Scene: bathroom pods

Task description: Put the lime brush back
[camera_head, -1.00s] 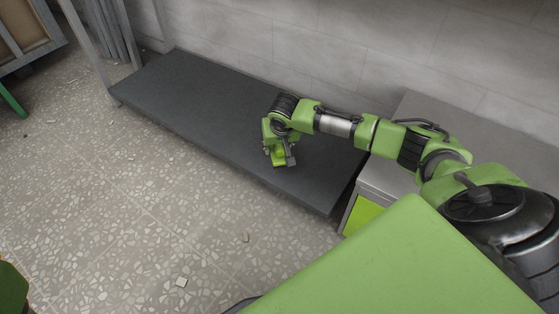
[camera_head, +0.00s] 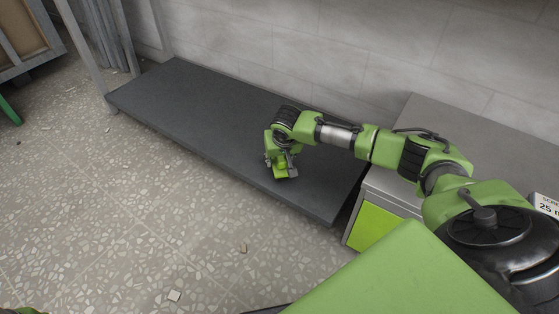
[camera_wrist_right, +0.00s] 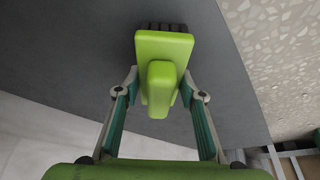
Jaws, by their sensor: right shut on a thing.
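The lime brush (camera_head: 281,173) is at the dark grey bench (camera_head: 200,108), near its right end. In the right wrist view the brush (camera_wrist_right: 151,45) shows a flat lime block with a raised lime grip and dark bristles beyond its far edge. My right gripper (camera_head: 284,166) is shut on the brush; in the wrist view its two fingers (camera_wrist_right: 160,88) flank the raised grip. I cannot tell whether the bristles touch the bench or hang just above it. My left gripper is not in view.
A grey-topped cabinet with a lime front (camera_head: 375,226) stands right of the bench, under my right arm. A tiled wall (camera_head: 340,60) runs behind. The rest of the bench top is clear. Small flat chips (camera_head: 174,296) lie on the speckled floor.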

